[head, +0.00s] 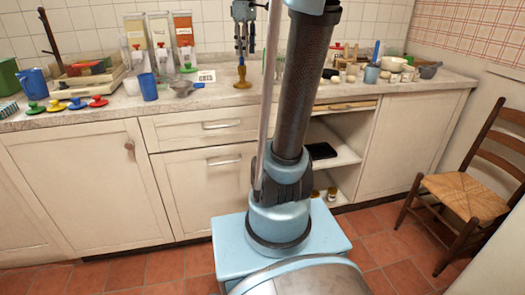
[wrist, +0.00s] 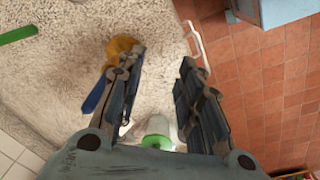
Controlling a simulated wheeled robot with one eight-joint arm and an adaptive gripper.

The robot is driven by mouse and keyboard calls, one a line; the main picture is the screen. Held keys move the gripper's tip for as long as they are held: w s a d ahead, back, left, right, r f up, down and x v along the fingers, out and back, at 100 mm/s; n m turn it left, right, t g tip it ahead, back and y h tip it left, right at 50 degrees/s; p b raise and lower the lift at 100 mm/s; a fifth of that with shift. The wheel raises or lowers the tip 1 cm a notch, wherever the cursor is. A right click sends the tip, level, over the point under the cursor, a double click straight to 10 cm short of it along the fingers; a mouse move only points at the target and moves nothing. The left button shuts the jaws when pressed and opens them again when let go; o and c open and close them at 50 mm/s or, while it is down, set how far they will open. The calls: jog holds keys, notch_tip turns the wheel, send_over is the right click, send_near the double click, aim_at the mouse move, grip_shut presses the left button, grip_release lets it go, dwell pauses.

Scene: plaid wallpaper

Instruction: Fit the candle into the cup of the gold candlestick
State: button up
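The gold candlestick (head: 242,76) stands on the counter below my gripper (head: 242,50). In the wrist view the candlestick (wrist: 122,46) shows beyond the left finger, partly covered by it. My gripper (wrist: 162,68) points down, with a wide empty gap between its fingers. A slender blue piece (wrist: 93,100) shows beside the left finger, partly hidden. A straight green bar (wrist: 17,35) lies at the upper left of the wrist view, cut by the edge. I cannot tell which of these, if either, is the candle. The candlestick's cup is not clear.
A green-based piece (head: 188,68), a grey pan (head: 182,87) and a blue cup (head: 148,87) stand left of the candlestick. Several coloured knobbed pieces line the left counter. Bowls and small items crowd the right. A wooden chair (head: 470,195) stands at right. My arm hides part of the counter.

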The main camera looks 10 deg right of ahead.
jog(key=s+f+m, duration=0.5)
jog(key=s+f, duration=0.7)
jog(key=f, duration=0.3)
jog(key=s+f+m+t, duration=0.1)
jog(key=s+f+m, duration=0.4)
jog(key=s+f, duration=0.8)
notch_tip(320, 180, down, 3)
jog(key=shift+d+f, duration=0.15)
jog(key=shift+s, duration=0.15)
